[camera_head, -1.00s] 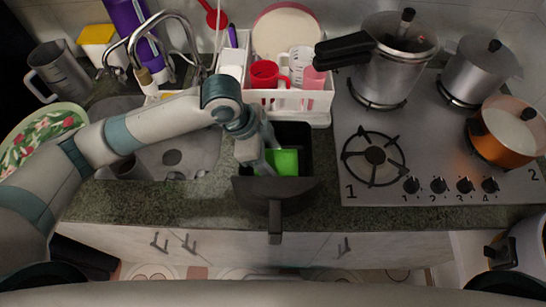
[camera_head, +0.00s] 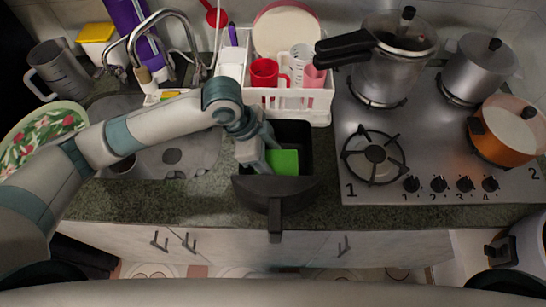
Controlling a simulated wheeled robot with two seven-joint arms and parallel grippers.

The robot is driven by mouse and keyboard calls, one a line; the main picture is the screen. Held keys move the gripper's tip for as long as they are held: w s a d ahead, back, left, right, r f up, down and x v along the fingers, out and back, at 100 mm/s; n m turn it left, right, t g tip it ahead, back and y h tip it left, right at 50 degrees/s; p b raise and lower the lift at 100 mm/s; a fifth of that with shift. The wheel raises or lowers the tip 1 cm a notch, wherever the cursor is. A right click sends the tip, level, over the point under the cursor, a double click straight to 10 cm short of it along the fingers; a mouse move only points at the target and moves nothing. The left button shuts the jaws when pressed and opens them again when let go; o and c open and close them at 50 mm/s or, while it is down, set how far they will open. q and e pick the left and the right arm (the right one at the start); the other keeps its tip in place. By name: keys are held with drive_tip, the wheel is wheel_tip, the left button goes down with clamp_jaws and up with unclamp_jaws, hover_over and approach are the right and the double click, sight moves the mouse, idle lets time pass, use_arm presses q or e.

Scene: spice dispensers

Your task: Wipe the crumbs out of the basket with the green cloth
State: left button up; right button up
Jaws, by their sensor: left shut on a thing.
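The black basket (camera_head: 275,190) with a front handle stands on the counter, between the sink and the stove. The green cloth (camera_head: 283,161) is inside the basket. My left gripper (camera_head: 268,160) reaches down into the basket from the left and is shut on the cloth, at its left side. The fingertips are partly hidden by the arm and the basket. No crumbs can be made out in the basket at this size. My right gripper is not in view.
A white dish rack (camera_head: 315,103) with cups stands right behind the basket. The stove (camera_head: 420,150) with pots is close on the right. The sink (camera_head: 195,155) lies to the left under my arm. The counter's front edge is just before the basket.

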use_arm(q)
drive_tip(key=shift+s, duration=0.15)
drive_tip(key=shift+s+a+r+p, duration=0.1)
drive_tip(key=shift+s+a+p, duration=0.15)
drive_tip(key=shift+s+p, duration=0.3)
drive_tip(key=shift+s+a+p, duration=0.25)
drive_tip(key=shift+s+p, duration=0.25)
drive_tip(key=shift+s, duration=0.05)
drive_tip(key=shift+s+a+p, duration=0.2)
drive_tip(key=shift+s+p, duration=0.15)
drive_tip(key=shift+s, duration=0.2)
drive_tip(key=shift+w, duration=0.15)
drive_tip(key=shift+w+f, duration=0.2)
drive_tip(key=shift+w, duration=1.4)
drive_tip(key=shift+w+p, duration=0.15)
drive_tip(key=shift+p, duration=0.15)
